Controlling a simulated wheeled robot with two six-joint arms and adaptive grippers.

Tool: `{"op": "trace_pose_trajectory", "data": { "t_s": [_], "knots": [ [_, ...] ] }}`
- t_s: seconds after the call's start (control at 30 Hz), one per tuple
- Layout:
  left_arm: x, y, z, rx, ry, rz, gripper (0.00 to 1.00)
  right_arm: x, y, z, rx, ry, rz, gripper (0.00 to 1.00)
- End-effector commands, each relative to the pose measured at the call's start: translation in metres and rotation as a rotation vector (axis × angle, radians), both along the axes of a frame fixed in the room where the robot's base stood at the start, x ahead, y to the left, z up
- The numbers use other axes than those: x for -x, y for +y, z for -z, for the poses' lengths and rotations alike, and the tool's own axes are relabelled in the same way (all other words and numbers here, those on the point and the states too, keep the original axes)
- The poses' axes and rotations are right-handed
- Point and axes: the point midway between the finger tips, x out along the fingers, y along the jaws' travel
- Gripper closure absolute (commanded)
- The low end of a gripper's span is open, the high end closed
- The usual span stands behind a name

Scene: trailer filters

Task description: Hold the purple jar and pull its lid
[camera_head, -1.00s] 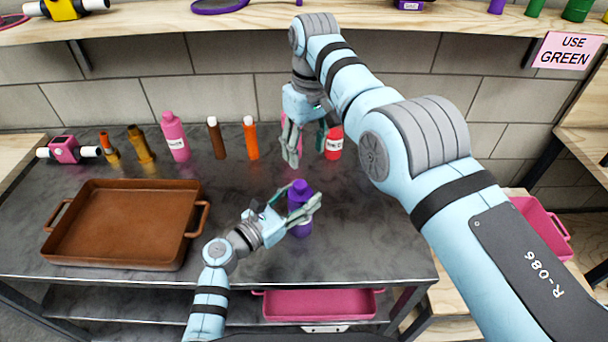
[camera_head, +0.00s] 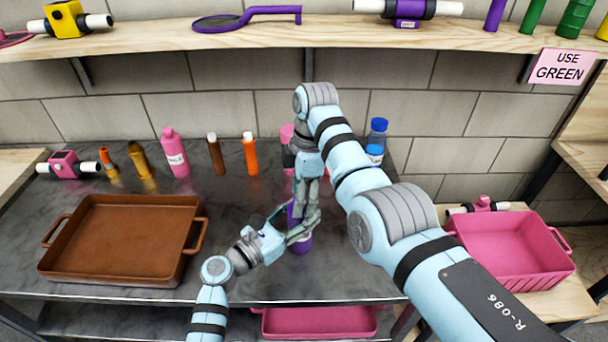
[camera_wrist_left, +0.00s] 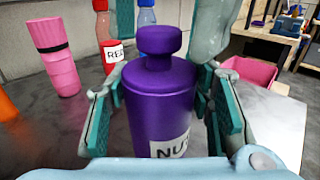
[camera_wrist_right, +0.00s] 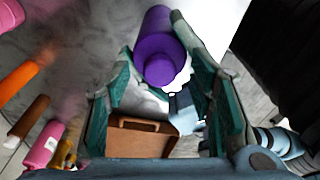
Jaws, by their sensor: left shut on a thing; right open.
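The purple jar (camera_head: 299,246) stands upright near the table's front edge, partly hidden by my grippers. In the left wrist view the jar (camera_wrist_left: 160,105) has a white label and a knob-shaped purple lid (camera_wrist_left: 159,41) on top. My left gripper (camera_head: 297,233) is shut on the jar's body, with a finger on each side. My right gripper (camera_head: 306,212) is open and points down over the jar. In the right wrist view the lid (camera_wrist_right: 160,70) shows between its open fingers. I cannot tell whether they touch it.
A brown tray (camera_head: 203,240) is on the table's left. Several bottles, including a pink one (camera_head: 174,155) and an orange one (camera_head: 250,157), stand behind. A blue bottle (camera_head: 377,138) stands behind my right arm. A pink crate (camera_head: 520,275) is at the right.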

Motion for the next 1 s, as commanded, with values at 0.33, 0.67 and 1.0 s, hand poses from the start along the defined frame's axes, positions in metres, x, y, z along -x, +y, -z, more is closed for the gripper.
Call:
{"op": "trace_pose_trajectory", "data": {
  "t_s": [0.33, 0.67, 1.0],
  "knots": [
    [0.0000, 0.0000, 0.0001, 0.000, 0.000, 0.000, 1.00, 0.0001, 0.0008, 0.0066, 0.000, -0.001, 0.000, 0.56],
    [0.0001, -0.0001, 0.0000, 0.000, 0.000, 0.000, 1.00, -0.0001, 0.0007, 0.0065, 0.001, -0.001, 0.001, 1.00],
    [0.0000, 0.0000, -0.0001, 0.000, 0.000, 0.000, 1.00, -0.0001, 0.0007, 0.0063, 0.001, -0.001, 0.001, 1.00]
  ]
}}
